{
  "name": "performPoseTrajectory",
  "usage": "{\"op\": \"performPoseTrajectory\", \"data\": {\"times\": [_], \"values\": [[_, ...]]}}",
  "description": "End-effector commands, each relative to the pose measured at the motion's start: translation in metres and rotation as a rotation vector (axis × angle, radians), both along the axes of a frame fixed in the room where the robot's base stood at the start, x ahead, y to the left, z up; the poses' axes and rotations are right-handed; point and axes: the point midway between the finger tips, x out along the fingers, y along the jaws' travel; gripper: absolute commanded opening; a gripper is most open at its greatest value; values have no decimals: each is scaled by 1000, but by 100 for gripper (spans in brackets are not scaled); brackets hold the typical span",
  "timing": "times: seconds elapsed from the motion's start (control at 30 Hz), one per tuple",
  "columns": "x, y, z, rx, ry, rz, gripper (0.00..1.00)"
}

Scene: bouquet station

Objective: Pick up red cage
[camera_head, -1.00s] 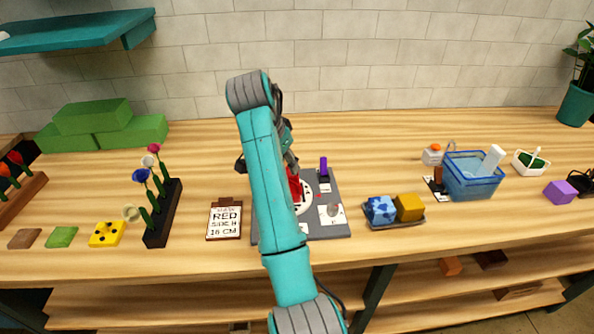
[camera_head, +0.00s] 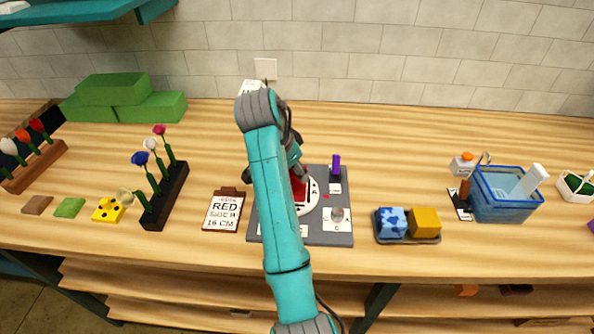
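A red object (camera_head: 298,189), which may be the red cage, sits on a white round patch of the grey board (camera_head: 336,233) in the middle of the table. My teal arm hides much of it, so its shape is unclear. My gripper (camera_head: 299,171) is low over the board, right by the red object and partly behind my arm. The fingers are too hidden and small to show whether they are open, shut or touching it.
A purple piece (camera_head: 336,166) stands at the board's back right. A clipboard reading RED (camera_head: 223,212) lies to the left, beside a black flower rack (camera_head: 166,197). A tray (camera_head: 410,239) with blue and yellow blocks and a blue basket (camera_head: 503,208) are to the right.

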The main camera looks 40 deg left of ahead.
Motion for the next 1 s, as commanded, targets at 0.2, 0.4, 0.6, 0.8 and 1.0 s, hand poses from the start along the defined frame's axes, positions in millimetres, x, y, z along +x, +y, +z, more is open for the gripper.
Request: {"op": "performPoseTrajectory", "data": {"times": [0.2, 0.4, 0.6, 0.8, 1.0], "values": [[0, 0, 0, 0, 0, 0, 22], [1, 0, 0, 0, 0, 0, 0], [1, 0, 0, 0, 0, 0, 0], [3, -1, 2, 0, 0, -1, 0], [17, -4, 13, 1, -1, -2, 0]]}}
